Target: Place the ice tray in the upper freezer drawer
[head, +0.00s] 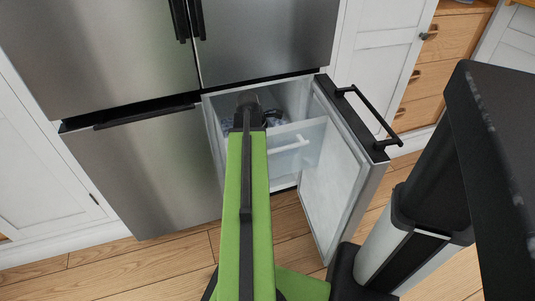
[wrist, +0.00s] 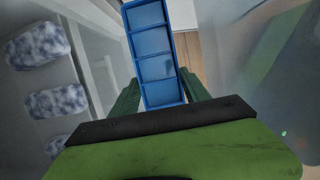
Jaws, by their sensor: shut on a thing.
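The blue ice tray (wrist: 155,66) is a long tray with several compartments, held between the two green fingers of my gripper (wrist: 158,88) in the wrist view. My gripper is shut on its near end. In the head view my arm reaches into the open freezer compartment, and the arm hides the tray and fingertips. The upper freezer drawer (head: 308,140) is translucent with a pale handle and appears pulled out. Mottled blue-white packages (wrist: 55,100) lie left of the tray in the wrist view. I cannot tell whether the tray touches anything.
The freezer door (head: 332,170) stands open on the right, with a black bar handle (head: 368,115). The closed steel door (head: 145,165) is on the left. White cabinets (head: 385,45) flank the fridge. Wooden floor (head: 110,270) lies clear in front at left.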

